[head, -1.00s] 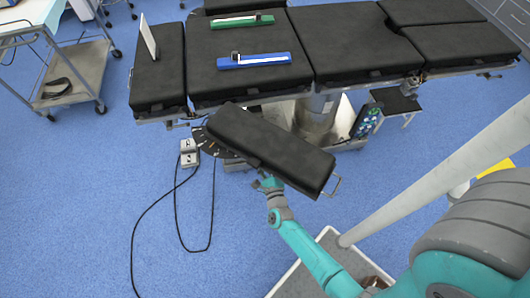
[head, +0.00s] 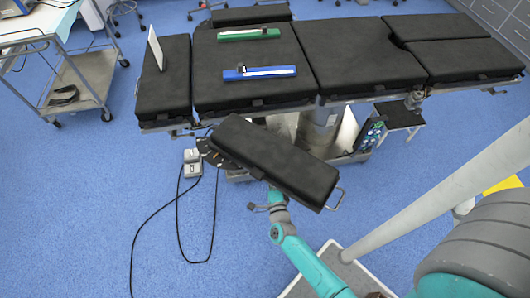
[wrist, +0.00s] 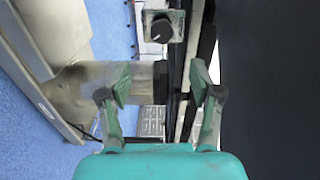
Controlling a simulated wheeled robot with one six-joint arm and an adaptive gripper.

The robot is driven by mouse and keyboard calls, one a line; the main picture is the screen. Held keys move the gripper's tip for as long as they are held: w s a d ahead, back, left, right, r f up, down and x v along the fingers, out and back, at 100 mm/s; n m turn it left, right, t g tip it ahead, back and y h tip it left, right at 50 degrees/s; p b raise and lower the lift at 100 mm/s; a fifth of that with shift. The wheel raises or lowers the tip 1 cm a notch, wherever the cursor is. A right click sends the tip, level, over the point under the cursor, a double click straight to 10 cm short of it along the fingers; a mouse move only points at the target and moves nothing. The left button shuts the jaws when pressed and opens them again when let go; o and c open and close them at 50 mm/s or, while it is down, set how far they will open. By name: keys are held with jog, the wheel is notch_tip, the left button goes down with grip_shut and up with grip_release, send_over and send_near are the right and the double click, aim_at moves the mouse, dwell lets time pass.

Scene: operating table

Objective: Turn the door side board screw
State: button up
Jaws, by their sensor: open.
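The black padded side board (head: 275,165) sticks out at an angle from the near side of the operating table (head: 255,95). In the wrist view a black round knob on a square metal block (wrist: 162,28), which looks like the screw, is at the top centre. A dark board edge (wrist: 265,90) fills the right side there. My gripper (wrist: 160,82) is open and empty, its green-tipped fingers apart. The knob appears beyond the fingertips, in line with the gap, and not between them. In the head view my fingers are hidden at the board's near underside.
A metal table base (head: 320,125) stands behind the board. A grey foot pedal (head: 192,163) with a cable lies on the blue floor to the left. A trolley (head: 85,75) stands at far left. Blue (head: 260,73) and green (head: 249,34) items lie on the table.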

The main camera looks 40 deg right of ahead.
jog(key=w+d+n, duration=0.6)
jog(key=w+n, duration=0.3)
jog(key=n, duration=0.7)
jog(key=shift+w+n, duration=0.15)
jog(key=shift+n, duration=0.15)
jog(key=shift+r, duration=0.1)
jog(key=c, duration=1.1)
